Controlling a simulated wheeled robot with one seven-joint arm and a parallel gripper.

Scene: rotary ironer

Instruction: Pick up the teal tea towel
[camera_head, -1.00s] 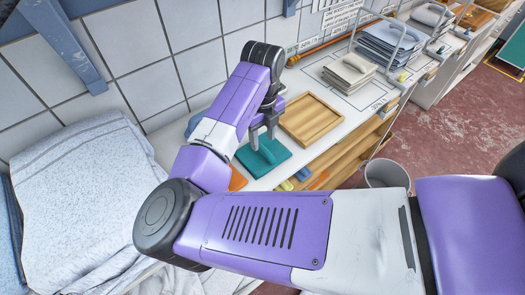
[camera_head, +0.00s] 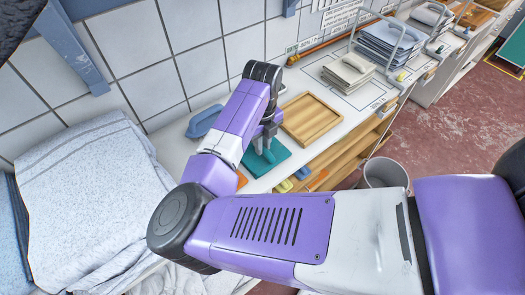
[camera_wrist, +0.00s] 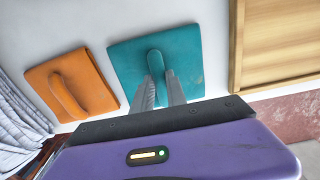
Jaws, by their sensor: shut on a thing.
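The teal tea towel (camera_head: 277,157) is a flat square with a raised ridge in its middle. It lies on the white counter, between an orange towel and a wooden tray. In the wrist view the teal towel (camera_wrist: 190,53) shows nearly whole, its ridge running up from between my fingers. My gripper (camera_wrist: 160,83) points down at it, its two fingers closed on the near part of the ridge. In the head view my gripper (camera_head: 263,147) is partly hidden by my own arm. The towel looks flat on the counter; any lift is too small to tell.
An orange towel (camera_wrist: 70,85) with a similar ridge lies left of the teal one. A wooden tray (camera_head: 311,118) stands close on its right. A blue folded piece (camera_head: 204,121) lies near the tiled wall. Stacked linen (camera_head: 349,70) and a bin (camera_head: 385,173) are farther right.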

